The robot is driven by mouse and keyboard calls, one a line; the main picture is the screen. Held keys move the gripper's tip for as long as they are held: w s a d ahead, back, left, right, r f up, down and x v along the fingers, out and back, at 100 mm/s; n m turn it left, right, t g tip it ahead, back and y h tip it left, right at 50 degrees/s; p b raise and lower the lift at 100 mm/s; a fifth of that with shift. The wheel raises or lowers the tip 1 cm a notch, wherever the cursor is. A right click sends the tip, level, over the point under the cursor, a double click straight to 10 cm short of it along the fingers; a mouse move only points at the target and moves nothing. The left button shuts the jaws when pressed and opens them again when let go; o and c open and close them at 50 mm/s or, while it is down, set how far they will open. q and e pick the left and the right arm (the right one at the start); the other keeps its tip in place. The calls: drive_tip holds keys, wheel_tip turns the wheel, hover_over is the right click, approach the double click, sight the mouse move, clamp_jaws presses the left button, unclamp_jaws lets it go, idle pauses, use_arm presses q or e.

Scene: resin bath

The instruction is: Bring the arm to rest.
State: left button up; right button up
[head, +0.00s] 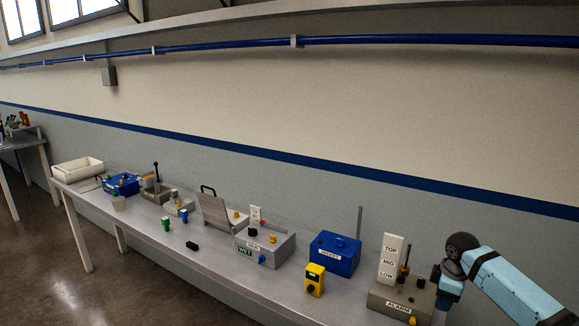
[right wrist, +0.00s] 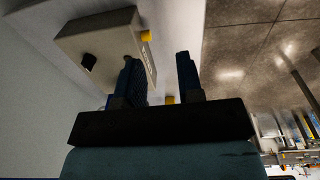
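My right arm comes in from the right in the head view, light blue with dark joints, bent down at the right end of the bench. Its gripper (head: 441,303) is small there, beside the right side of the grey ALARM box (head: 385,303), and its fingertips are hard to make out. In the right wrist view the two dark ribbed fingers of the gripper (right wrist: 159,80) stand apart with nothing held between them. A pale box (right wrist: 100,42) with a black knob and yellow parts lies beyond the left finger. My left gripper is in no view.
The long grey bench (head: 215,262) runs along the wall. On it stand a white TOP/MID/LOW block (head: 392,258), a blue JACKET box (head: 334,254), a yellow device (head: 315,280), a grey WET box (head: 264,247) and a white tray (head: 78,170). Open floor (head: 60,270) lies in front.

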drive_tip(key=shift+m+t+y, duration=0.3)
drive_tip(key=shift+t+y, duration=0.2)
drive_tip(key=shift+t, duration=0.1)
drive_tip(key=s+a+f, duration=0.1)
drive_tip(key=a+f, duration=0.1)
drive_tip(key=f, duration=0.1)
drive_tip(key=s+a+f, duration=0.1)
drive_tip(key=a+f, duration=0.2)
drive_tip(key=f, duration=0.1)
drive_tip(key=s+a+f, duration=0.1)
drive_tip(key=a+f, duration=0.1)
drive_tip(key=f, duration=0.1)
drive_tip(key=shift+a+f, duration=0.15)
drive_tip(key=s+a+f+m+t+y, duration=0.2)
drive_tip(key=s+a+f+t, duration=0.1)
drive_tip(key=s+a+f, duration=0.8)
use_arm(q)
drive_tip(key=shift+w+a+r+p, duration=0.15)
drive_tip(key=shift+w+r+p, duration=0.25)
drive_tip(key=shift+p, duration=0.2)
use_arm(e)
drive_tip(key=s+a+r+m+t, duration=0.1)
drive_tip(key=s+r+m+t, duration=0.1)
drive_tip(key=s, duration=0.8)
drive_tip(key=s+a+r+m+t, duration=0.1)
drive_tip(key=s+m+t, duration=0.3)
drive_tip(key=s, duration=0.7)
drive_tip(key=shift+s+r, duration=0.3)
drive_tip(key=shift+r, duration=0.35)
